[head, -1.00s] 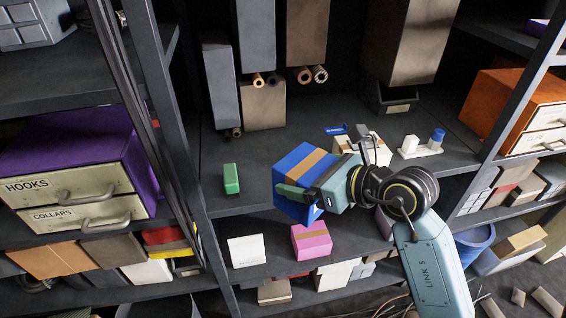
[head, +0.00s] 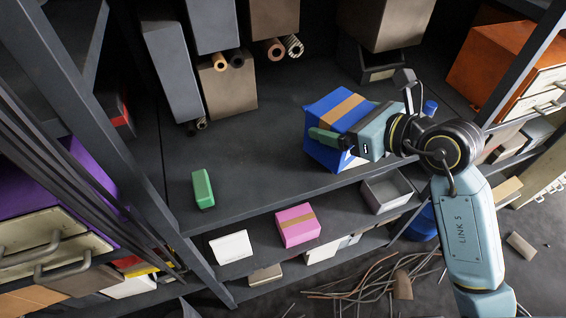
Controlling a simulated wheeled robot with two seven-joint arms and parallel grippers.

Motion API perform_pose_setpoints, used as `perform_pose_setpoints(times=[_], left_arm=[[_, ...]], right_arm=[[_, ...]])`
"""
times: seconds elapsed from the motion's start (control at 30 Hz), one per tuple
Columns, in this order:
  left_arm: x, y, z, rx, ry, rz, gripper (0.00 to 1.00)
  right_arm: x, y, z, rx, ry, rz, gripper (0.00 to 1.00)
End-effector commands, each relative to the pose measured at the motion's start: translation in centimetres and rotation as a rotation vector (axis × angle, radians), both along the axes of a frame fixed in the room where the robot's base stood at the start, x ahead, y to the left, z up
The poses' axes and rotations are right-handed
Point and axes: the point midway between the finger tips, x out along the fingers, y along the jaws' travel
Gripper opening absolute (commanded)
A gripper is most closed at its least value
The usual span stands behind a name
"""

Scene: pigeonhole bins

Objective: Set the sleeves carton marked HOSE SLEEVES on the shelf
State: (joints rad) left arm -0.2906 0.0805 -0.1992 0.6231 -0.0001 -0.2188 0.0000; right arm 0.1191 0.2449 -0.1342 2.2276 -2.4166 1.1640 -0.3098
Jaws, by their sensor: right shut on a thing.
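A blue carton (head: 325,113) with a tan tape strip is held in my right gripper (head: 328,137), which is shut on it. A green finger lies against the carton's left side; the other finger is hidden. The carton is tilted in the picture, over the right part of the middle shelf (head: 265,160), close to its front edge. I cannot tell whether it touches the shelf. A white patch shows low on its right side, but no HOSE SLEEVES lettering is readable. My left gripper is not in view.
A green block (head: 203,189) stands at the shelf's front left. Bare shelf lies between it and the carton.

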Motion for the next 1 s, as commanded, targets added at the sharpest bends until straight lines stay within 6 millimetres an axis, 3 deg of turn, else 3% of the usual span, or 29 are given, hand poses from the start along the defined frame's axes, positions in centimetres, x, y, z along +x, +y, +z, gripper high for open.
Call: perform_pose_setpoints(times=[0.03,0.13,0.2,0.33,0.43,0.63,1.0], left_arm=[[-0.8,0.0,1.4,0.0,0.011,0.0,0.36],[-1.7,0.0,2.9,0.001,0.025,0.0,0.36],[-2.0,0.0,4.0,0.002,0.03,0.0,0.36],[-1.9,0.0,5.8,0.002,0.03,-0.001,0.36],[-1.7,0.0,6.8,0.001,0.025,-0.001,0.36],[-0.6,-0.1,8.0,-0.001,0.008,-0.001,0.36],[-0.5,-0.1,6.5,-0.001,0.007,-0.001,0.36]], right_arm=[[0.7,2.3,1.6,-0.005,-0.006,0.065,0.59],[1.4,6.6,2.5,-0.007,-0.003,0.184,0.59],[1.8,9.0,2.5,-0.008,-0.003,0.251,0.59],[2.3,12.0,1.5,-0.007,-0.001,0.338,0.59],[2.8,12.9,0.3,-0.007,-0.001,0.369,0.59],[3.7,12.8,-1.6,-0.001,-0.004,0.379,0.59],[3.8,12.8,-7.7,0.003,-0.001,0.379,0.59]])
